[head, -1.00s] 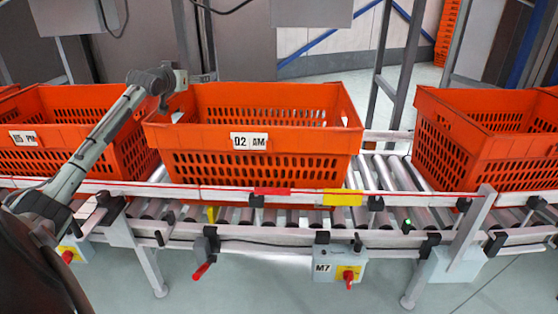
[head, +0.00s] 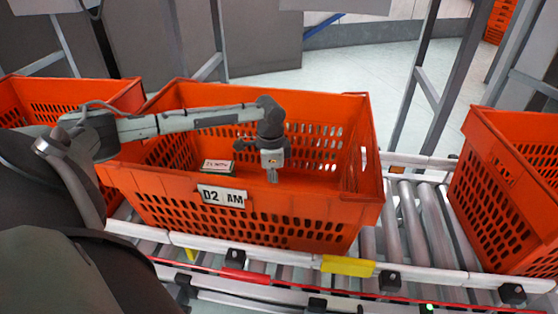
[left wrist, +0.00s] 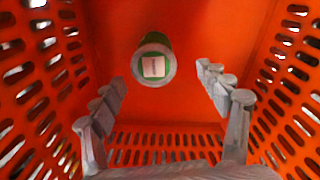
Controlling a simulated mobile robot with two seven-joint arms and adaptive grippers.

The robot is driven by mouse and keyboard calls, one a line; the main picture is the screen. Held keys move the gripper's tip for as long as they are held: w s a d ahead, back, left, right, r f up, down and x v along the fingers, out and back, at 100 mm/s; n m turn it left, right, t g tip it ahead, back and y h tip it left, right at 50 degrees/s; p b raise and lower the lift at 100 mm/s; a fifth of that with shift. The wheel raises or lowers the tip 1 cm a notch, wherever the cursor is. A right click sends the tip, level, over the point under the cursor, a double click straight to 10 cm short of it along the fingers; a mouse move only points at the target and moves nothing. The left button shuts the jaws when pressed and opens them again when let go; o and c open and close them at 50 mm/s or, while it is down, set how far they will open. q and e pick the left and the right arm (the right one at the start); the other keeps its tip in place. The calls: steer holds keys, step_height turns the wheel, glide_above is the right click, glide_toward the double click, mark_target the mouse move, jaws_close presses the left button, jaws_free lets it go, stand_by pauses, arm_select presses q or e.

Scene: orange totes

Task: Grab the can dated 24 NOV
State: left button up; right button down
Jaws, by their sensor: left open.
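The can also shows in the left wrist view (left wrist: 153,67), upper middle, against the tote's orange floor. Its date is too small and blurred to read. My left gripper (head: 272,176) points down inside the tote, to the right of the can. In the left wrist view its fingers (left wrist: 160,80) are spread and empty, with the can beyond and between them, apart from both. My right gripper is not in view.
Slotted tote walls surround my left gripper on all sides. Another orange tote (head: 85,92) stands close on the left and one (head: 500,190) on the right, past a gap of bare rollers (head: 415,215). A rail with a yellow marker (head: 347,265) runs along the front.

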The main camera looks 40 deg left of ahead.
arm_select(q)
steer(key=f, duration=0.8)
steer(key=shift+s+d, duration=0.15)
steer(key=shift+s, duration=0.25)
steer(key=shift+r, duration=0.1)
steer(key=c, duration=1.4)
steer(key=shift+c, duration=0.7)
steer(key=shift+r, duration=0.1)
